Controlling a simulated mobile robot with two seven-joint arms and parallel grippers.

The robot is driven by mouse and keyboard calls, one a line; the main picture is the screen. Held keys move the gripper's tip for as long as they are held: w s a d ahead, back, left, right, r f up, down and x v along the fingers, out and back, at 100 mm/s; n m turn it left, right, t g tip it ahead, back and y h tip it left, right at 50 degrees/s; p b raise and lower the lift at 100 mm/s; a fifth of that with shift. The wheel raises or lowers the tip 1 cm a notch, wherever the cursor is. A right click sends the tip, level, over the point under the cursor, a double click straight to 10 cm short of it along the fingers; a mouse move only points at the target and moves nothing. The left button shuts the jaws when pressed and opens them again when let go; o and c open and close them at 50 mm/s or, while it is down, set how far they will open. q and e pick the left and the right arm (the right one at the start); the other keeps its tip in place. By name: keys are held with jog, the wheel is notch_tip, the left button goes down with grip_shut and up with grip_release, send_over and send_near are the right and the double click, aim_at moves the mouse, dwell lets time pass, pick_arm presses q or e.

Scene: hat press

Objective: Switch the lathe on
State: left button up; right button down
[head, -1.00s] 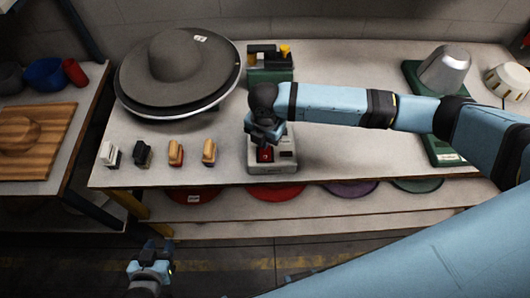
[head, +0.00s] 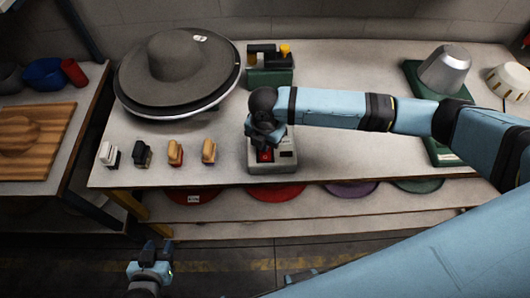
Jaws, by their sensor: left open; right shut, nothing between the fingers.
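A grey control box (head: 287,165) with a red switch (head: 265,156) sits near the front edge of the workbench. My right gripper (head: 265,141) is shut and empty, right above and behind the red switch. I cannot tell whether it touches the switch. It hides the back part of the box. A grey hat (head: 180,60) rests on a round, pale-rimmed turntable at the back left of the bench. My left gripper (head: 155,249) is open and empty, low in front of the bench, over the floor.
Several brushes (head: 176,152) stand in a row left of the box. A green caddy (head: 270,75) is behind it. A green-based machine with a metal cone (head: 445,69) is at the right. Coloured hats (head: 274,191) lie on the shelf below. Bare bench top (head: 350,155) lies right of the box.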

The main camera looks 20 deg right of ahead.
pick_arm(q)
jog(key=shift+f, duration=0.1)
pick_arm(e)
jog(key=shift+f, duration=0.35)
jog(key=shift+r+p, duration=0.6)
jog(key=shift+r, duration=0.05)
jog(key=shift+r+p, duration=0.7)
jog(key=shift+p, duration=0.05)
notch_tip(320, 180, up, 3)
jog(key=p, duration=0.2)
jog(key=shift+f+p, duration=0.15)
jog(key=shift+p, duration=0.2)
jog(key=shift+r+p, duration=0.3)
jog(key=shift+r, duration=0.6)
pick_arm(q)
jog(key=shift+n, duration=0.3)
jog(key=r, duration=0.4)
jog(key=shift+s+a+r, duration=0.25)
jog(key=shift+r, duration=0.15)
jog(key=shift+w, duration=0.1)
